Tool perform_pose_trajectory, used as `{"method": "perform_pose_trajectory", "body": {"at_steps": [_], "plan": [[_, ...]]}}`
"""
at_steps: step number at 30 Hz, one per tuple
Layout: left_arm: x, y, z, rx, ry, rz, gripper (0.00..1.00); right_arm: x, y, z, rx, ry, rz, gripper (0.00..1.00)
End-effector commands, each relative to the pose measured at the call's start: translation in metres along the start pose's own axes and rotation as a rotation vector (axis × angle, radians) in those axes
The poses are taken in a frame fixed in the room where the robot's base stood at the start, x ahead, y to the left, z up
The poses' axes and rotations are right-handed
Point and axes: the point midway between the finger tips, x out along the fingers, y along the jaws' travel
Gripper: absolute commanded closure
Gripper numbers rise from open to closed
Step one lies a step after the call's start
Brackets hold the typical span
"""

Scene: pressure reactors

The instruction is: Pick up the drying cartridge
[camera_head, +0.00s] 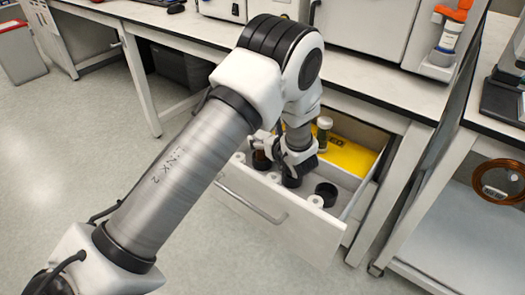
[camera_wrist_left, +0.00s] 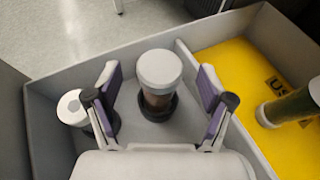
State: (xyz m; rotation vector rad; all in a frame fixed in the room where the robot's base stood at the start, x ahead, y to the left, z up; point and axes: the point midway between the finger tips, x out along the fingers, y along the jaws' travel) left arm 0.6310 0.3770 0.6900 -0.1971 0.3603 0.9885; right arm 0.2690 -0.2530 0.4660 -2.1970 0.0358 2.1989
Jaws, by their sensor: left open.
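In the left wrist view, a cartridge with a pale grey cap (camera_wrist_left: 159,68) and a brownish body stands upright in a black round holder (camera_wrist_left: 158,110). My left gripper (camera_wrist_left: 155,82) is open, with one finger on each side of this cartridge and visible gaps. No readable label identifies the drying cartridge.
The drawer front (camera_head: 265,215) is pulled out below the bench. A divider separates the grey compartment from the yellow-floored one (camera_head: 350,158). Another white-topped item (camera_wrist_left: 72,107) is close outside the left finger. An empty-looking black holder (camera_head: 326,191) is at the drawer's right.

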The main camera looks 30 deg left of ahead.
Motion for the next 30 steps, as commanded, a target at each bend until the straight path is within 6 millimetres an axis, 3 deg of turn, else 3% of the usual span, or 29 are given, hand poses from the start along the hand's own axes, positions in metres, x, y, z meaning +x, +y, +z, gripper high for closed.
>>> {"method": "perform_pose_trajectory", "body": {"at_steps": [3, 8, 11, 15, 16, 25, 30], "plan": [[0.011, 0.0, 0.0, 0.001, 0.0, 0.001, 0.19, 0.001, 0.0, 0.0, 0.0, 0.0, 0.0, 1.0], [0.011, 0.0, 0.0, 0.002, -0.001, 0.0, 0.19, 0.001, 0.0, 0.0, 0.0, 0.0, 0.0, 1.0], [0.011, 0.0, 0.0, 0.002, -0.001, 0.0, 0.47, 0.001, 0.0, 0.0, 0.0, 0.0, 0.0, 1.0], [0.011, 0.0, 0.0, 0.002, 0.0, 0.0, 0.97, 0.001, 0.0, 0.0, 0.0, 0.0, 0.0, 1.0], [0.011, 0.0, 0.0, 0.002, 0.0, 0.0, 1.0, 0.001, 0.0, 0.0, 0.0, 0.0, 0.0, 1.0], [0.009, 0.0, 0.005, 0.0, -0.001, 0.0, 1.0, 0.0, 0.0, 0.0, 0.0, 0.0, 0.0, 1.0], [-0.004, -0.001, 0.036, -0.003, -0.003, -0.001, 1.0, -0.006, 0.0, 0.0, 0.0, 0.0, 0.0, 1.0]]}}
